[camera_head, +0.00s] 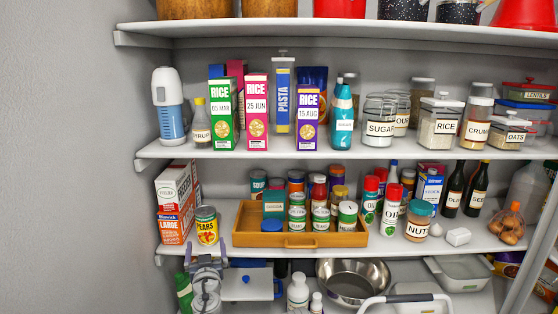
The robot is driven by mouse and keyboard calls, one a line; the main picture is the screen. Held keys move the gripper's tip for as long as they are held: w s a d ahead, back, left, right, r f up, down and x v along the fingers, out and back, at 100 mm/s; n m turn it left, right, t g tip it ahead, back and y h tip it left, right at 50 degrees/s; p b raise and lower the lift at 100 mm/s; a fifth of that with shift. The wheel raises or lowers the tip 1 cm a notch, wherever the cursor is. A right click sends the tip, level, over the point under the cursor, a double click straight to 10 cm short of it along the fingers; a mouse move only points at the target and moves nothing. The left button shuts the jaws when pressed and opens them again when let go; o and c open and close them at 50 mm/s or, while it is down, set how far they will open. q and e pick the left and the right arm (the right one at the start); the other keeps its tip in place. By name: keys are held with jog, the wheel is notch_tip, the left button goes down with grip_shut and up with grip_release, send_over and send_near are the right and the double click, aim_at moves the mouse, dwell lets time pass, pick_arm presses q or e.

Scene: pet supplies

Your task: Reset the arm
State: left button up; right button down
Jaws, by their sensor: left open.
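My left gripper (206,250) is at the lower left of the head view, its arm rising from the bottom edge. Its two grey fingers point up and stand apart, with nothing seen between them. It is in front of the lower shelves, just below the can of pears (206,226) in the picture. I cannot tell whether it touches anything.
Shelves hold rice boxes (256,112), jars (440,122) and bottles. A wooden tray (290,240) with several cans sits on the middle shelf. Below are a metal bowl (353,282), a white bottle (298,292) and a green bottle (184,291). A bare grey wall (70,150) is at left.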

pick_arm(q)
jog(key=s+d+f+g+y+p, duration=0.25)
jog(key=s+f+g+p, duration=0.35)
jog(key=s+f+g, duration=0.4)
jog(key=s+d+f+m+g+h+p, duration=0.2)
jog(key=s+d+m+g+h, duration=0.3)
jog(key=s+d, duration=0.7)
jog(key=s+m+g+p, duration=0.1)
jog(key=s+g, duration=0.1)
jog(key=s, duration=0.2)
jog(key=shift+s+d+f+m+g+h, duration=0.2)
jog(key=shift+d+f+m+g+h, duration=0.05)
jog(key=shift+f+m+g+h, duration=0.1)
pick_arm(e)
notch_tip(320, 180, up, 9)
jog(key=shift+s, duration=0.4)
jog(key=shift+d, duration=0.1)
